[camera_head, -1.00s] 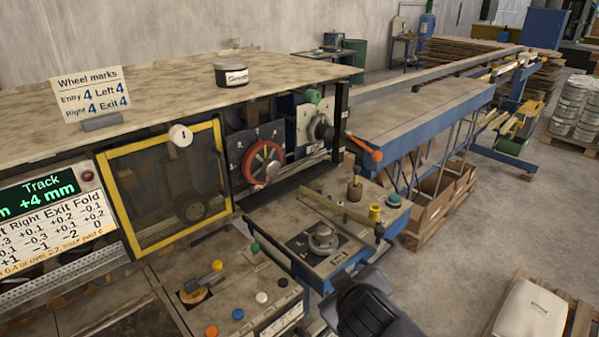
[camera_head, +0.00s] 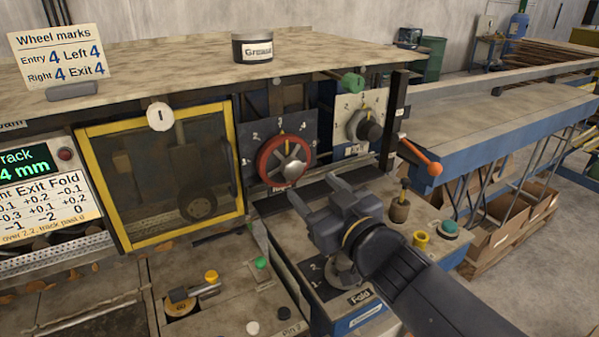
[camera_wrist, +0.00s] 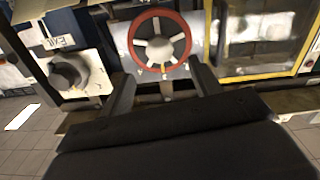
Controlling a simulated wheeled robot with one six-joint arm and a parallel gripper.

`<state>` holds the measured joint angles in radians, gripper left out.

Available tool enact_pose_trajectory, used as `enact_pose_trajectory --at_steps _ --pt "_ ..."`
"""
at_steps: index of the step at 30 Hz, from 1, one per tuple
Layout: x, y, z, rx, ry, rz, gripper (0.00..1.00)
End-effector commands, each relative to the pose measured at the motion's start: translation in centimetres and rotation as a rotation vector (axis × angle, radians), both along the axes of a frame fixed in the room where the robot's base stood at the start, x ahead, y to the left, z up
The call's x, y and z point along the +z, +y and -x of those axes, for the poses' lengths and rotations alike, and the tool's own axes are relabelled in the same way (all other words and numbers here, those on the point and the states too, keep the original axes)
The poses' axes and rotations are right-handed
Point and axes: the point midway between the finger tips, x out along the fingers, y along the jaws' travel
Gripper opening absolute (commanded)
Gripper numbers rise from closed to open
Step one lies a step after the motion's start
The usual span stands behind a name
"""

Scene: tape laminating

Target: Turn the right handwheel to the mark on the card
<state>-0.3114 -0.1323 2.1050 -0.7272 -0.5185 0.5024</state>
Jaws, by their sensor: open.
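The right handwheel (camera_head: 263,160) has a red rim and silver spokes. It sits on a dark plate with small numerals, and the label under it is partly legible. A yellow mark shows near the top of the wheel, but I cannot tell which numeral it meets. The card (camera_head: 62,50) on the machine top reads Entry 4, Left 4, Right 4, Exit 4. My gripper (camera_head: 315,188) is open and empty, in front of and below the wheel, apart from it. In the wrist view the red wheel (camera_wrist: 186,42) lies just beyond and between my open fingers (camera_wrist: 163,82).
The exit knob (camera_head: 370,131) on a pale plate is right of the wheel, beside an orange-ended lever (camera_head: 420,157). A yellow-framed window (camera_head: 160,238) is to the left. Below is the Fold panel (camera_head: 358,298) with a knob, partly covered by my arm.

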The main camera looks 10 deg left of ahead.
Motion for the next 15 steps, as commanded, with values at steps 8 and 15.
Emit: enact_pose_trajectory --at_steps 8,15 --pt "-0.1 2.8 -3.6 0.001 0.002 0.001 0.59" --pt "0.0 4.3 -5.7 0.0 0.001 0.002 0.59"
